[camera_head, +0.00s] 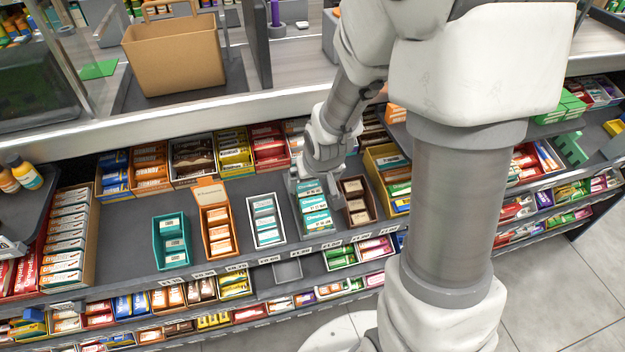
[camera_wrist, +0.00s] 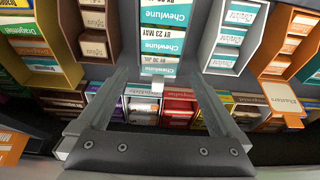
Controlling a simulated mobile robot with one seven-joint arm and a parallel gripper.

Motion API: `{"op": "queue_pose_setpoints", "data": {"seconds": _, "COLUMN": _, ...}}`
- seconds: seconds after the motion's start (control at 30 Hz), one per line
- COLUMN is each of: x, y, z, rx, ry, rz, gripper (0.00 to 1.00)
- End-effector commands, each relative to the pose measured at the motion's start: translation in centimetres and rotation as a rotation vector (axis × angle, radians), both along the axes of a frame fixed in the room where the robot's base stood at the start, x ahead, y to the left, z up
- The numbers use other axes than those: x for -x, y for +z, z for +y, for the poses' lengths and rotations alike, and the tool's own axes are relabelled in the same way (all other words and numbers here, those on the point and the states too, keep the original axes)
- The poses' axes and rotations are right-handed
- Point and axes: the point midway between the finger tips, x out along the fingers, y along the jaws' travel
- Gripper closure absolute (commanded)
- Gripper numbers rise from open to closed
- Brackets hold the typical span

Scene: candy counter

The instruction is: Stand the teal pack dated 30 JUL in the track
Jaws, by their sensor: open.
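Teal-and-white Chewlune packs (camera_head: 315,204) sit in a row in a dark track on the shelf. I cannot tell whether the 30 JUL pack stands or leans. My gripper (camera_head: 304,183) is above the back of the row in the head view. In the wrist view its two fingers (camera_wrist: 158,80) are spread and empty, with the 30 JUL pack seen beyond and between their tips.
A white tray (camera_head: 281,236) of Chewlune packs stands left of the track, and a brown box (camera_head: 373,207) right of it. An orange box (camera_head: 204,226) and a teal tray (camera_head: 158,247) stand further left. Bare shelf (camera_head: 125,236) lies at far left. Filled boxes line the back.

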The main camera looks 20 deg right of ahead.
Motion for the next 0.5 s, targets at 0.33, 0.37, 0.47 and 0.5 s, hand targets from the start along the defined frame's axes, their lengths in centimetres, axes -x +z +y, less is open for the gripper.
{"op": "queue_pose_setpoints", "data": {"seconds": 0.33, "x": 0.0, "y": 0.1, "z": 0.0, "rx": 0.0, "ry": 0.0, "rz": 0.0, "gripper": 0.0}}
{"op": "queue_pose_setpoints", "data": {"seconds": 0.37, "x": 0.1, "y": 0.2, "z": 0.0, "rx": 0.0, "ry": 0.0, "rz": 0.0, "gripper": 0.0}}
{"op": "queue_pose_setpoints", "data": {"seconds": 0.47, "x": 0.4, "y": 1.2, "z": 0.0, "rx": 0.0, "ry": -0.001, "rz": -0.002, "gripper": 0.0}}
{"op": "queue_pose_setpoints", "data": {"seconds": 0.5, "x": 0.6, "y": 1.7, "z": 0.0, "rx": 0.0, "ry": -0.001, "rz": -0.003, "gripper": 0.0}}
